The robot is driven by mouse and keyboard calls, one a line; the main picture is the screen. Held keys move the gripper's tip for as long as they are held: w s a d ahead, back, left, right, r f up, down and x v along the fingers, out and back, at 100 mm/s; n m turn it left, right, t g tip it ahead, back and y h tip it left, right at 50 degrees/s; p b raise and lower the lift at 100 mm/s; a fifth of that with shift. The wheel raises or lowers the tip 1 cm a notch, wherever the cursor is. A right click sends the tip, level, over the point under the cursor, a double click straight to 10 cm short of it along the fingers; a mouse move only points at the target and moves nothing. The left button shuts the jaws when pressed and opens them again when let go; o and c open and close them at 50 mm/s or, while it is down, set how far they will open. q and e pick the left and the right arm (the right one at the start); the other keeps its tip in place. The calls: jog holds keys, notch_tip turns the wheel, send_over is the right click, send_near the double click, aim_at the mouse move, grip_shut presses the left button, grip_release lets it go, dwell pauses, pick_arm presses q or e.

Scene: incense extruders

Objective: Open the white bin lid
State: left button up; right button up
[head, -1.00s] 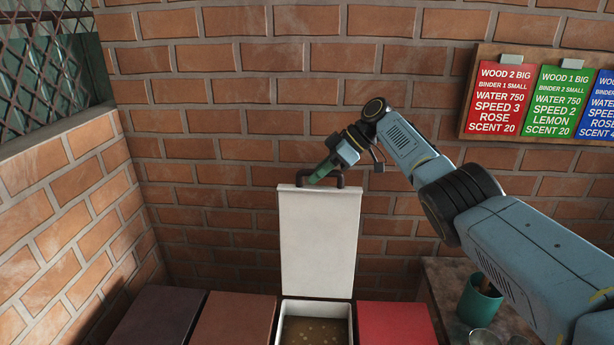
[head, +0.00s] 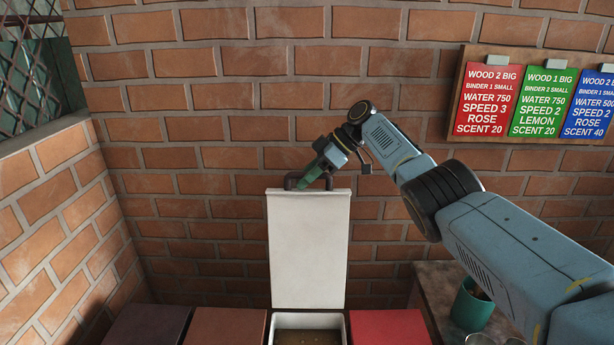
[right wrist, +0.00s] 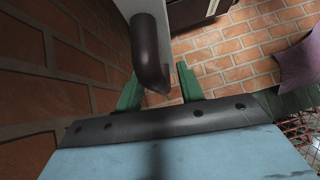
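The white bin lid (head: 308,245) stands upright above the white bin (head: 309,321), against the brick wall side, so the bin is open. A brownish fill shows inside the bin. The lid's dark handle (head: 291,180) is at its top edge. My right gripper (head: 300,185) is at this handle, its green fingers in front of it. In the right wrist view the two green fingers (right wrist: 159,86) are spread apart, with the dark handle (right wrist: 150,50) reaching between them; whether they touch it I cannot tell. My left gripper is in neither view.
Dark (head: 148,325) and brown (head: 225,327) lids lie shut left of the white bin, and a red lid (head: 390,328) lies right of it. A green cup (head: 473,305) stands on a table at right. Recipe cards (head: 487,95) hang on the wall.

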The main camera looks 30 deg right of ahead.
jog(key=shift+s+d+r, duration=0.1)
jog(key=shift+d+r, duration=0.25)
jog(key=shift+r, duration=0.1)
jog(key=p+v, duration=0.1)
jog(key=v, duration=1.1)
jog(key=shift+d, duration=0.2)
